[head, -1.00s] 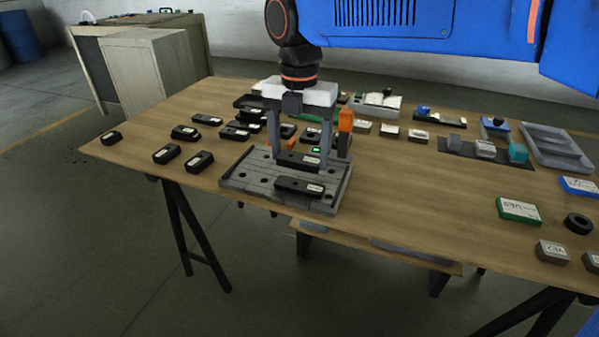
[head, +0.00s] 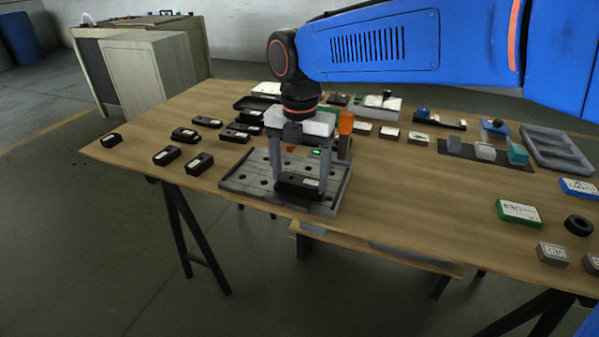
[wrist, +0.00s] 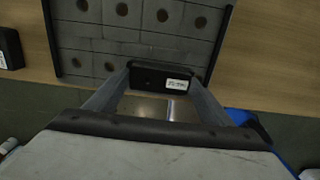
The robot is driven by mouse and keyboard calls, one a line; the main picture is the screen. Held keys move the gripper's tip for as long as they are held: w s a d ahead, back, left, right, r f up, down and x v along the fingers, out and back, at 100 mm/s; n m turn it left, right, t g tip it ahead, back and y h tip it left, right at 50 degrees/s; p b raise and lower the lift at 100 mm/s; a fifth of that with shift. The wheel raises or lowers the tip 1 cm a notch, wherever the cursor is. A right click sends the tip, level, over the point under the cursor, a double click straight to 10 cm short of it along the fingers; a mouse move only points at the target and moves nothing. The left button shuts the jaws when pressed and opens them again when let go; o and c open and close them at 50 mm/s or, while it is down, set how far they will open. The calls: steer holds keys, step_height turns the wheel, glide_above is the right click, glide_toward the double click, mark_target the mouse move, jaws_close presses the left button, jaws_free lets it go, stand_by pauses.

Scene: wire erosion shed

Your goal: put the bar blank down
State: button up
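My gripper (head: 299,184) points down over the front part of the grey slotted plate (head: 240,183) on the table. Its two fingers are closed on the ends of a dark bar blank (head: 297,188) with a white label. In the wrist view the bar blank (wrist: 158,79) lies crosswise between the fingertips, near the front edge of the plate (wrist: 95,45). The bar is low over the plate. I cannot tell whether it touches something below. A second dark bar on the plate, seen earlier, does not show separately now; the held bar covers that spot.
Several dark blocks (head: 200,163) lie left of the plate on the wooden table (head: 400,205). An orange upright part (head: 346,122) stands close behind the gripper. A green-edged box (head: 519,212) and a black ring (head: 578,225) lie right.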

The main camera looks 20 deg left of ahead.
mark_target(299, 180)
steer(key=o, duration=0.3)
steer(key=shift+r, duration=0.1)
step_height(299, 180, up, 12)
stand_by(0.5)
